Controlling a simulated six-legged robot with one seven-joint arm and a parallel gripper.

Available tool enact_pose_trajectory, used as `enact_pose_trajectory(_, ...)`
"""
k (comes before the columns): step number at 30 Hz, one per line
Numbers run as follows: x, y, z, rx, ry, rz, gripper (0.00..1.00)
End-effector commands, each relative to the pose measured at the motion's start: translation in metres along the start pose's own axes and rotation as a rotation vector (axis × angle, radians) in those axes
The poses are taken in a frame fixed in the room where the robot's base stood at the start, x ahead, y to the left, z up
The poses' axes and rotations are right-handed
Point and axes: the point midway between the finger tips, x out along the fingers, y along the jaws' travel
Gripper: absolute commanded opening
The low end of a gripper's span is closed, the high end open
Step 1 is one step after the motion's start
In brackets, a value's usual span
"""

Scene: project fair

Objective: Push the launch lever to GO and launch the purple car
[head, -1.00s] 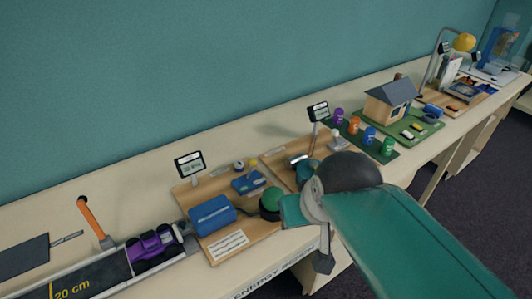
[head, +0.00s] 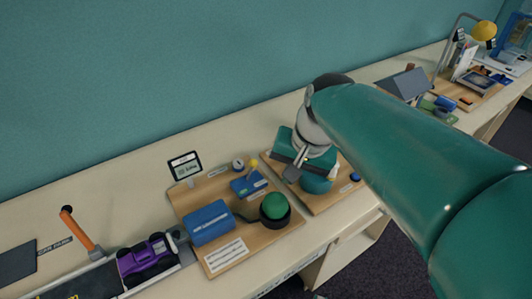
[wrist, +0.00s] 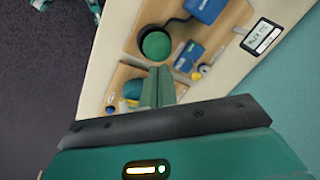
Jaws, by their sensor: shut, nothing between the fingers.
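The purple car (head: 146,261) sits on the dark track (head: 92,284) at the lower left of the head view. An orange lever (head: 77,230) with a dark tip stands behind the track, left of the car, leaning up and to the left; I take it as the launch lever. My gripper (head: 293,172) is shut and empty, above the right wooden board, well to the right of the lever and car. In the wrist view its closed fingers (wrist: 158,74) point toward the boards. The lever and car are outside the wrist view.
The dome also shows in the wrist view (wrist: 154,45). A model house (head: 403,83) stands farther right. Bare tabletop (head: 110,205) lies behind the lever.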

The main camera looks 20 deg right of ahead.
Motion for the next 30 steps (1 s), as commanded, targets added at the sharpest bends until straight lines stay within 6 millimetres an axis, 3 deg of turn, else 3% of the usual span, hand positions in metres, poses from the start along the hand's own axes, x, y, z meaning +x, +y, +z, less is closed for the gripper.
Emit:
enact_pose_trajectory(17,0.046,0.008,-0.099,0.702,-0.424,-0.122,0.00)
enact_pose_trajectory(30,0.096,0.045,-0.183,1.176,-0.768,-0.226,0.00)
